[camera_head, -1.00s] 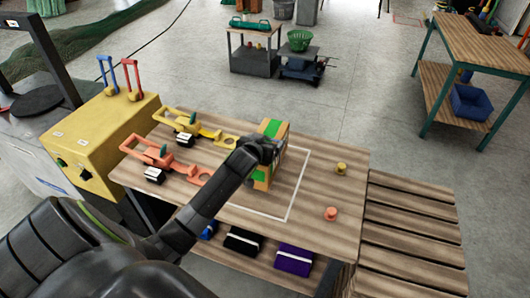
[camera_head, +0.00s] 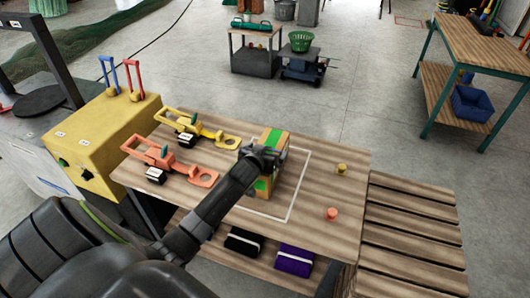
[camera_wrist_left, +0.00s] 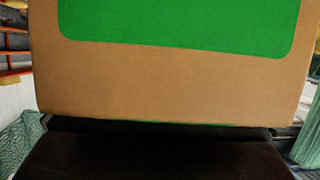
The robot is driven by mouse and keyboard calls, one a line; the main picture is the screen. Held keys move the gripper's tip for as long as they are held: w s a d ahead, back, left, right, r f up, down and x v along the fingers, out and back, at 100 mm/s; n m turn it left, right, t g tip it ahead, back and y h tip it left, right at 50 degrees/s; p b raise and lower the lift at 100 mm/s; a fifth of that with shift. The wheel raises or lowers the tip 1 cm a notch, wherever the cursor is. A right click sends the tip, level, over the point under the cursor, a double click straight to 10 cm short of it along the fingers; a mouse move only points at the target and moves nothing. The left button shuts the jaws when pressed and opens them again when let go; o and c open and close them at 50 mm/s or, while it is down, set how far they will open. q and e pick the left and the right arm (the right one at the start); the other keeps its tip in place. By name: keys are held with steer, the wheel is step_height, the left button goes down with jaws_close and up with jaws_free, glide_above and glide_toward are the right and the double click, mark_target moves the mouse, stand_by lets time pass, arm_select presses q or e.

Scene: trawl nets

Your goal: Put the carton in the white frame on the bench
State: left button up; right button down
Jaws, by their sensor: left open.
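The carton (camera_head: 274,138) is an orange-brown box with green patches. It stands on the wooden bench (camera_head: 338,188), in the left part of the white frame (camera_head: 298,187), a thin outline on the bench top. My arm hides part of the carton and of the frame's left side, so I cannot tell whether the carton clears that line. My left gripper (camera_head: 271,157) is at the carton, its jaws open around it. In the left wrist view the carton (camera_wrist_left: 170,80) fills most of the picture, close to the camera. My right gripper is not in view.
Yellow (camera_head: 190,125) and orange (camera_head: 157,155) toggle clamps lie at the bench's left. A yellow knob (camera_head: 341,168) and an orange knob (camera_head: 332,213) stand to the right of the frame. A yellow box (camera_head: 85,150) stands beyond the bench's left edge.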

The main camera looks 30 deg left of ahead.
arm_select(q)
steer(key=shift+s, duration=0.1)
steer(key=v, duration=1.1)
steer(key=shift+s+b, duration=0.3)
steer(key=shift+s, duration=0.1)
steer(key=shift+d+r, duration=0.1)
